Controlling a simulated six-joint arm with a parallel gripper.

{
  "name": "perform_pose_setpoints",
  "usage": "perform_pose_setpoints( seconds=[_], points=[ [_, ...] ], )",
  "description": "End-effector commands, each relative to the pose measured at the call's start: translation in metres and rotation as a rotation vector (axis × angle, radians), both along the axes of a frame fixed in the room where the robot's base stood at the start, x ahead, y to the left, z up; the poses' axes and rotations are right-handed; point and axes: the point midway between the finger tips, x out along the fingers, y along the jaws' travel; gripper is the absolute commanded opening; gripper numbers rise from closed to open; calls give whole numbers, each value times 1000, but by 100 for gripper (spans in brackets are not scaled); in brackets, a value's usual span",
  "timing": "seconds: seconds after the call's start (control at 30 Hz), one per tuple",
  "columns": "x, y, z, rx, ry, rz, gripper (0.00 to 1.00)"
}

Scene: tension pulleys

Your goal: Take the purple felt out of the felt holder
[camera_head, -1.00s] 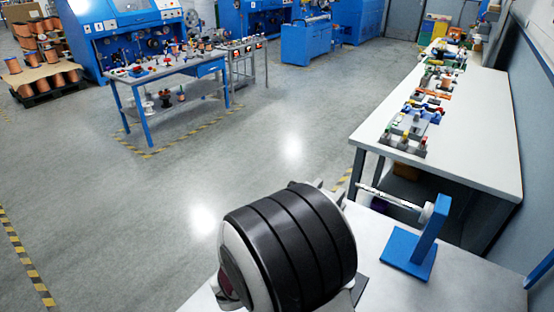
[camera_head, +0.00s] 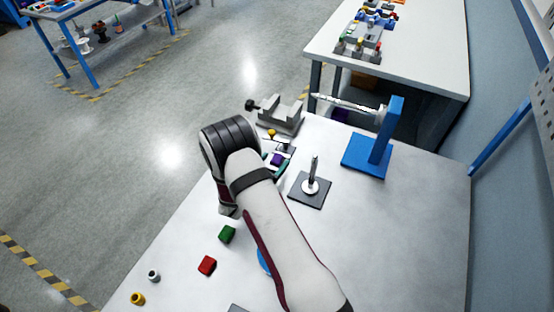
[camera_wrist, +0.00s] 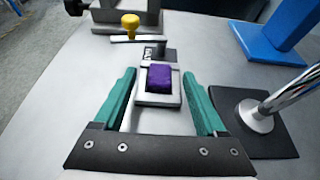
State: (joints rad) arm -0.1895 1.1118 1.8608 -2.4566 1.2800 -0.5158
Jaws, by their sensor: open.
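The purple felt (camera_wrist: 162,78) is a small block seated in the light grey felt holder (camera_wrist: 158,99), in the middle of the wrist view. In the head view the felt (camera_head: 277,159) shows partly, beside my arm. A metal arm with a yellow knob (camera_wrist: 130,22) stands just behind the holder. My gripper (camera_wrist: 158,75) is open. Its two teal fingers lie left and right of the holder and felt, with a gap on each side. Whether the fingers are level with the felt in height is hard to tell. In the head view my arm hides most of the gripper.
A dark square base with an upright metal rod (camera_head: 314,170) stands close to the right. A grey vise-like block (camera_head: 281,118) is behind. A blue stand (camera_head: 385,140) holds a white rod. Green (camera_head: 227,234) and red (camera_head: 207,265) blocks lie at the front left. The table's right side is clear.

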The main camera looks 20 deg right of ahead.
Motion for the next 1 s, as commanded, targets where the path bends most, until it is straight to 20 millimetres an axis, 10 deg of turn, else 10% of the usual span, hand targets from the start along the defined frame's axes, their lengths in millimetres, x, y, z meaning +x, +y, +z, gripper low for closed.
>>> perform_pose_setpoints(
  seconds=[0.27, 0.7, 1.0],
  points=[
    [5, -6, -3, 0, 0, -1, 74],
    [5, -6, -3, 0, 0, -1, 0],
    [5, -6, 0, 0, -2, -2, 0]
  ],
)
